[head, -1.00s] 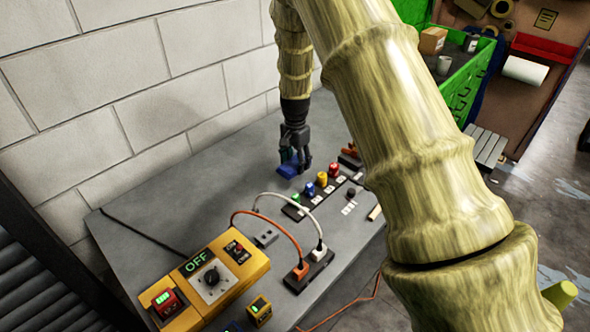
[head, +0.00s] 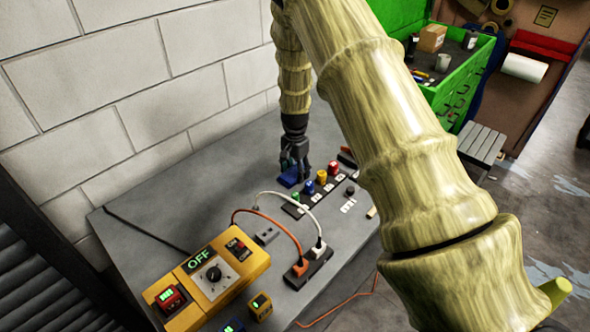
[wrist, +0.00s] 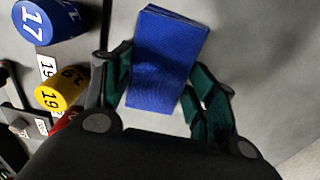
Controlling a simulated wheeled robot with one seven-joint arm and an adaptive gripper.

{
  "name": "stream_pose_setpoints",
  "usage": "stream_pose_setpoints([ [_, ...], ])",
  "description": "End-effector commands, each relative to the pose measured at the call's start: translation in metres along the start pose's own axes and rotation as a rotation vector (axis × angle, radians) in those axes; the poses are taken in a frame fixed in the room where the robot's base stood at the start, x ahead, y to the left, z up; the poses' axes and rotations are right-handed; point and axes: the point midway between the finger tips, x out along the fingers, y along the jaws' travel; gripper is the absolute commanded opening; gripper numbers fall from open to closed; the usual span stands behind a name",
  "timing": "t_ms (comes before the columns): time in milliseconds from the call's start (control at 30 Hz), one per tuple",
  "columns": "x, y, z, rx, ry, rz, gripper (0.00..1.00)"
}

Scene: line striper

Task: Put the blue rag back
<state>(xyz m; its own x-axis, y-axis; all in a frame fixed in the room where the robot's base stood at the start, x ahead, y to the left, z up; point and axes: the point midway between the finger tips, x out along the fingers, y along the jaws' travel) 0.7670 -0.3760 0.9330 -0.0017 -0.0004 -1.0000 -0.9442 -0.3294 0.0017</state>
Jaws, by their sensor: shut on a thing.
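The blue rag (head: 288,180) is a folded, flat rectangular pad at the far part of the grey table (head: 190,205). My gripper (head: 296,166) points down on it from above. In the wrist view the rag (wrist: 168,55) lies between the dark green fingers of my gripper (wrist: 160,85), which are shut on it.
Right of the rag stands a row of numbered knobs: green, blue (head: 309,188), yellow (head: 321,177) and red (head: 333,167). A yellow control box (head: 215,278) reading OFF and a power strip (head: 308,268) with cables are nearer. Bare table lies left of the rag.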

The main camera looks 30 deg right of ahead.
Motion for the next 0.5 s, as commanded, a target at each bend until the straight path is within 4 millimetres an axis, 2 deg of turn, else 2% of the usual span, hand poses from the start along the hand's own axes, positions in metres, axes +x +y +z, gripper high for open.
stream_pose_setpoints([
  [33,0.0015,0.0001,0.0,0.0,0.0,0.0,0.59],
  [133,0.001,0.0001,0.0,0.0,0.0,0.0,0.77],
  [167,0.0009,0.0001,0.0,0.0,0.0,0.0,0.79],
  [500,-0.0007,0.0,-0.0001,0.0,0.0,0.0,0.79],
])
